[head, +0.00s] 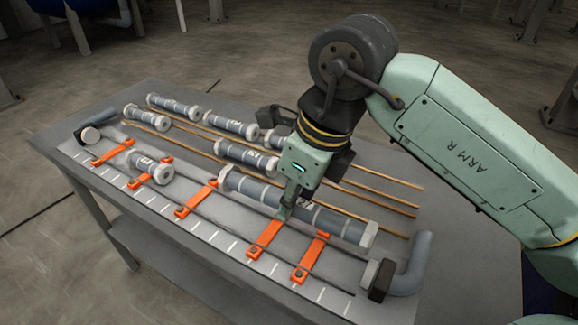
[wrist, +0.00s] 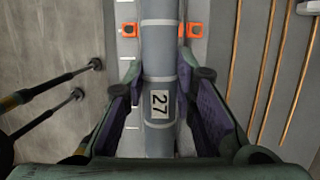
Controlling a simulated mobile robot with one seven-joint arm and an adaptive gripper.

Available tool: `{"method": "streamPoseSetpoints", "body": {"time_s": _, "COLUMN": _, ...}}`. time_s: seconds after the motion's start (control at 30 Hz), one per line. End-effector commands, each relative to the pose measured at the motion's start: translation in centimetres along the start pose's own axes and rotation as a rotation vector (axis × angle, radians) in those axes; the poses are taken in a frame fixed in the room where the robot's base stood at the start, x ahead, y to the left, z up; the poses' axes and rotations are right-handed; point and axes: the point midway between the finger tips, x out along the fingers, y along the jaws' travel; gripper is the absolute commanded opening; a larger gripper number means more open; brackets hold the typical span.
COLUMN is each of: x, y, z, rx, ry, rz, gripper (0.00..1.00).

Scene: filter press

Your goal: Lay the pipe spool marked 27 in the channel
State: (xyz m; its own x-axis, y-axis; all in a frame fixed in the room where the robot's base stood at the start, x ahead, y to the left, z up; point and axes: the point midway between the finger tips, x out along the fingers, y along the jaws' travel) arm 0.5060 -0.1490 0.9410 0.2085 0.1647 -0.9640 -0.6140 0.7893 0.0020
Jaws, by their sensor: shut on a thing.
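The long grey pipe spool marked 27 (head: 330,221) has pale bands and light end flanges. The channel (head: 225,222) runs along the table's front between two grey elbows, crossed by orange brackets (head: 265,239). In the wrist view the spool passes over an orange bracket (wrist: 128,30), in line with the channel. It looks raised in the head view; the exact gap is unclear.
A short spool (head: 150,168) lies in the channel's left part. A left elbow (head: 95,124) and right elbow (head: 412,265) bound the channel. A ruled strip runs along the front edge.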

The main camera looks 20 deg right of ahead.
Motion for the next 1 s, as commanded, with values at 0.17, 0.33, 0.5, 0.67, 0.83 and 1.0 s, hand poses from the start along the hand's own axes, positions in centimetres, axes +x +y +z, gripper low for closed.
{"method": "streamPoseSetpoints", "body": {"time_s": 0.17, "x": 0.1, "y": 0.0, "z": -0.1, "rx": 0.0, "ry": 0.0, "rz": 0.0, "gripper": 0.0}}
{"method": "streamPoseSetpoints", "body": {"time_s": 0.33, "x": 0.8, "y": 0.0, "z": -0.2, "rx": 0.0, "ry": 0.0, "rz": 0.0, "gripper": 0.0}}
{"method": "streamPoseSetpoints", "body": {"time_s": 0.5, "x": 1.8, "y": 0.0, "z": -0.5, "rx": 0.0, "ry": 0.0, "rz": 0.0, "gripper": 0.0}}
{"method": "streamPoseSetpoints", "body": {"time_s": 0.67, "x": 3.1, "y": 0.0, "z": -0.9, "rx": 0.0, "ry": -0.001, "rz": 0.001, "gripper": 0.0}}
{"method": "streamPoseSetpoints", "body": {"time_s": 0.83, "x": 4.4, "y": 0.0, "z": -1.2, "rx": 0.0, "ry": 0.0, "rz": 0.0, "gripper": 0.0}}
{"method": "streamPoseSetpoints", "body": {"time_s": 1.0, "x": 5.7, "y": 0.0, "z": -1.6, "rx": 0.0, "ry": 0.0, "rz": 0.0, "gripper": 0.0}}
